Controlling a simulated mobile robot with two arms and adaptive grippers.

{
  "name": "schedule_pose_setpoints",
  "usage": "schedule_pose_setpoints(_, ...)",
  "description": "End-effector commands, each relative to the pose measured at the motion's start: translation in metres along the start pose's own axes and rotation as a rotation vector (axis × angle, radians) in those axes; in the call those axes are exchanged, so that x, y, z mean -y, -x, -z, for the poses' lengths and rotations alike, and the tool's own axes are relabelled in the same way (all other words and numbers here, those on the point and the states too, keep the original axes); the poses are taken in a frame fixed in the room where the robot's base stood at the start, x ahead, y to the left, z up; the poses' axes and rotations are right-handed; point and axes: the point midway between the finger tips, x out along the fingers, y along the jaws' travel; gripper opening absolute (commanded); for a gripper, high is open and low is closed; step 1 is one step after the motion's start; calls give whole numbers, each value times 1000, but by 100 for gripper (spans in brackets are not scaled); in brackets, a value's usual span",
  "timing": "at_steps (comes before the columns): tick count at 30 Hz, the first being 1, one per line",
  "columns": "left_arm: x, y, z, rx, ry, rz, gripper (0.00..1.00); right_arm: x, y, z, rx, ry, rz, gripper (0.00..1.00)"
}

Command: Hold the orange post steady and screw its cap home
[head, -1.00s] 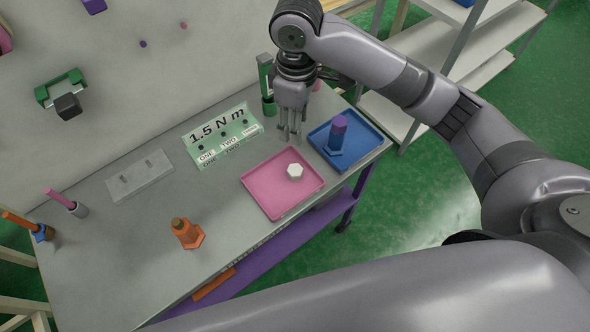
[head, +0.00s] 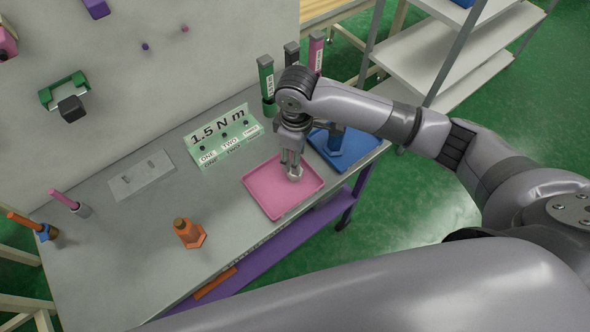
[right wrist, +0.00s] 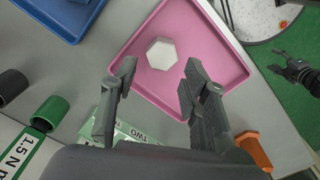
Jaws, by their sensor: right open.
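The orange post (head: 189,234) stands upright on the grey table, with a hexagonal base and a narrower brownish top. Part of it also shows in the right wrist view (right wrist: 255,150). A white hexagonal cap (right wrist: 162,54) lies in the pink tray (head: 264,197). In the head view the fingers partly hide the cap (head: 295,175). My right gripper (head: 291,167) is over the cap, fingers pointing down. In the right wrist view its fingers (right wrist: 160,70) are apart, with the cap between and slightly beyond the tips. A dark gripper, seemingly my left (right wrist: 290,68), shows small at the right edge.
A blue tray (head: 371,142) with a blue piece is right of the pink tray. A 1.5 N m sign block (head: 222,137) and a green holder (head: 267,86) stand behind. A grey plate (head: 141,175) lies left. The table around the orange post is clear.

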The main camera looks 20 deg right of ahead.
Motion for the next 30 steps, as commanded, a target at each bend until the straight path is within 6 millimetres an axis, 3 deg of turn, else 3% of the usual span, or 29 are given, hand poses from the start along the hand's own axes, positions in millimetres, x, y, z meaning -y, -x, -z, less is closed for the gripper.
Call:
schedule_pose_setpoints(8,0,2,0,0,0,0,54,1,-4,0,2,0,2,42)
schedule_pose_setpoints(18,0,13,1,0,0,0,54,3,-49,-2,1,0,0,42)
schedule_pose_setpoints(30,0,12,1,0,-1,0,54,3,-52,-1,0,1,-1,41)
